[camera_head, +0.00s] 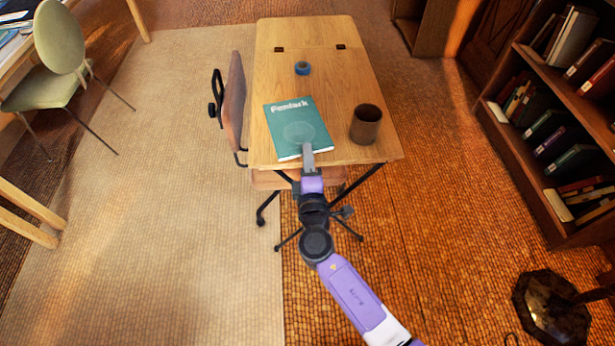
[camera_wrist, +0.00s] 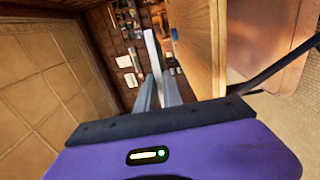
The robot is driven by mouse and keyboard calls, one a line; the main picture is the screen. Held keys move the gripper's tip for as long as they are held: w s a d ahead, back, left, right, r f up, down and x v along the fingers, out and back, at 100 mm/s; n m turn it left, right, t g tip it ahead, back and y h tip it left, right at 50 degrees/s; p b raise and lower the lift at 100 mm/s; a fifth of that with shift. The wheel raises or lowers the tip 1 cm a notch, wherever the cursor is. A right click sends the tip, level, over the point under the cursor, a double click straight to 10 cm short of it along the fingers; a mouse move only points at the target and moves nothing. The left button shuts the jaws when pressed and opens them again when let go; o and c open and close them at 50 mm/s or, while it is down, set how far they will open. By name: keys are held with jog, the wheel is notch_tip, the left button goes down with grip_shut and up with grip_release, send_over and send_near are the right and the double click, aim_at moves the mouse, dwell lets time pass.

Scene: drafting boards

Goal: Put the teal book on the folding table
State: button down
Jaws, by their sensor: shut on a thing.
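The teal book (camera_head: 283,116), with "Fenlark" on its cover, lies flat in view over the near left part of the wooden folding table (camera_head: 345,85). My gripper (camera_head: 307,152) is shut on the book's near edge. In the wrist view, my gripper's fingers (camera_wrist: 165,92) close on the thin book (camera_wrist: 152,52), seen edge-on as a pale strip. The tabletop (camera_wrist: 200,50) is beside it to the right in that rolled view, with a gap between, so the book appears held above the table and roughly parallel to it.
A brown cup (camera_head: 366,124) stands right of the book on the table. A blue tape roll (camera_head: 302,68) lies farther back. A chair (camera_head: 234,105) is against the table's left side. A bookshelf (camera_head: 545,110) stands at the right. The table's back part is clear.

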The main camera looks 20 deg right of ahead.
notch_tip(320, 180, down, 8)
jog(key=b, duration=0.2)
jog(key=shift+r, duration=0.15)
jog(key=shift+f+b, duration=0.25)
jog(key=shift+b, duration=0.3)
jog(key=c, duration=1.5)
grip_release()
jog(key=shift+r+p, duration=0.2)
jog(key=shift+p, duration=0.1)
jog(key=v, duration=1.2)
jog(key=shift+p, duration=0.35)
